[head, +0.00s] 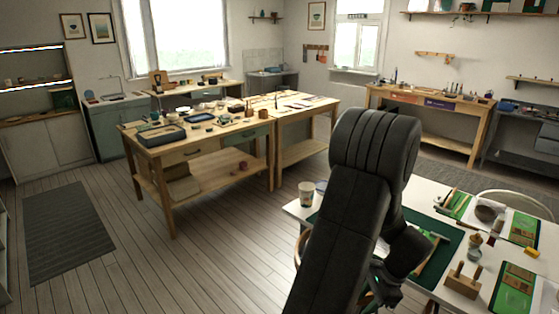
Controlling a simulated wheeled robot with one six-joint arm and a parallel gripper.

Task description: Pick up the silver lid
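I cannot make out a silver lid in the head view; small items on the tables are too small to tell apart, and my arm hides part of the near white table (425,207). My arm rises in front of that table and bends back down. My gripper (376,288) is low at the table's near side, mostly hidden behind my own arm links. Its fingers and anything between them cannot be made out.
The white table holds a paper cup (307,194), green mats, a wooden block with pegs (463,281) and a small jar (473,252). A cluttered wooden workbench (205,143) stands behind. A grey rug (68,232) lies left; the plank floor between is clear.

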